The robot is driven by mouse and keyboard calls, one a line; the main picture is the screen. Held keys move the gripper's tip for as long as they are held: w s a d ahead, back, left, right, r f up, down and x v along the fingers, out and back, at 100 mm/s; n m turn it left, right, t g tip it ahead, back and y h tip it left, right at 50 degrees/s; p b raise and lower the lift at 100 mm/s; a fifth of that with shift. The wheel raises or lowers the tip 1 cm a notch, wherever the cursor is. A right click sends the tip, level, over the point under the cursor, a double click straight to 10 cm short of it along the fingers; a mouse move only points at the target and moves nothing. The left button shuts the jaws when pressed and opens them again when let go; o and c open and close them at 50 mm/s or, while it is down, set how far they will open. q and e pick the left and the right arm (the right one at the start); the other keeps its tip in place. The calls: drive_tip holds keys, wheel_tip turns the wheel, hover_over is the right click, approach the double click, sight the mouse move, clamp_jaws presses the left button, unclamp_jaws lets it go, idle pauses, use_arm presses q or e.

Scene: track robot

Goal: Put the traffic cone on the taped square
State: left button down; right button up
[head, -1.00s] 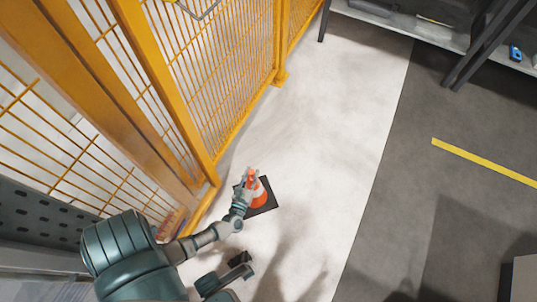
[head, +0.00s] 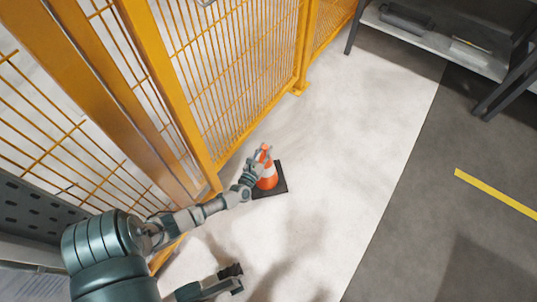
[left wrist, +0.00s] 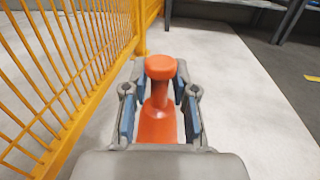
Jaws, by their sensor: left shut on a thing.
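The traffic cone (head: 268,180) is orange with a white band and a black square base, beside the yellow fence in the head view. It looks upright; I cannot tell whether its base touches the floor. My left gripper (head: 262,154) is shut on its upper part. In the left wrist view the cone (left wrist: 158,122) stands between the two blue-padded fingers of the left gripper (left wrist: 160,100), its round top showing beyond them. The base is hidden there. No whole taped square shows.
Yellow mesh fence (head: 225,75) runs close along the left of the cone. Pale floor (head: 350,160) to the right is clear. Beyond it, dark floor carries a yellow tape strip (head: 497,193). A grey shelf (head: 440,38) with dark legs stands at the far right.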

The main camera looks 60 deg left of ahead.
sight(264, 155)
use_arm(q)
wheel_tip(264, 155, down, 4)
drive_tip(key=shift+r+b, duration=0.25)
drive_tip(key=shift+b, duration=0.55)
drive_tip(key=shift+r, duration=0.25)
drive_tip(key=c, duration=0.9)
unclamp_jaws()
drive_tip(key=shift+f, duration=0.1)
drive_tip(key=shift+d, duration=0.1)
